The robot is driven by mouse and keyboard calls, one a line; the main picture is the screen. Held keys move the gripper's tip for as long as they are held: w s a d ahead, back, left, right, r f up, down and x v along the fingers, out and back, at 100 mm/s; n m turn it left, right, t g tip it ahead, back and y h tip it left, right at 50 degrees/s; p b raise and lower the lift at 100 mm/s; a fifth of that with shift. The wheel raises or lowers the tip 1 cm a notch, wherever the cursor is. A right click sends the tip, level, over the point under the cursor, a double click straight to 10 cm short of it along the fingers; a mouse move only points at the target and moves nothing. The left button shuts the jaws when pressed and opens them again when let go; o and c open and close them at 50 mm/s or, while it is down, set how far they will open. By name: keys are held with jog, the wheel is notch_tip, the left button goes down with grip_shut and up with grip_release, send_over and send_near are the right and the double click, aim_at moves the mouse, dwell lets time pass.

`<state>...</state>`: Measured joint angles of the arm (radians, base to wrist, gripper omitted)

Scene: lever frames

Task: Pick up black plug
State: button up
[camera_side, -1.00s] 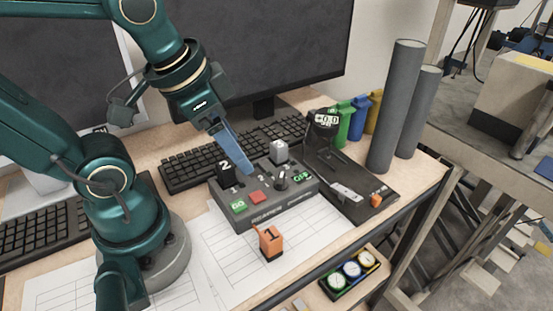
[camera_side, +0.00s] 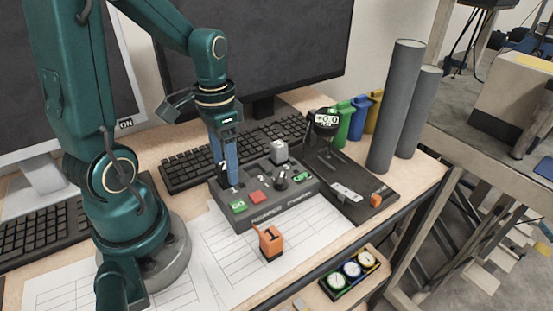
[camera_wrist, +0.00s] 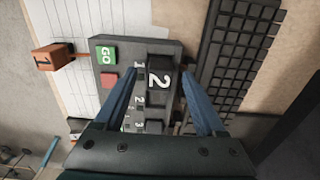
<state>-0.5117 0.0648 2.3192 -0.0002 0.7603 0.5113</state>
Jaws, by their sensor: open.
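The black plug (camera_wrist: 159,80), a block marked 2, stands on the dark control box (camera_wrist: 112,100). It lies between the two blue fingers of my gripper (camera_wrist: 157,72) in the wrist view, with a gap on each side. In the side view my gripper (camera_side: 224,176) points straight down at the left part of the control box (camera_side: 262,216). My gripper is open and holds nothing. How far the fingertips reach down beside the plug is hard to tell.
A keyboard (camera_side: 190,168) lies behind.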

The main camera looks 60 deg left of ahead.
jog(key=shift+f, duration=0.55)
grip_shut()
notch_tip(320, 180, up, 12)
dwell(0.8)
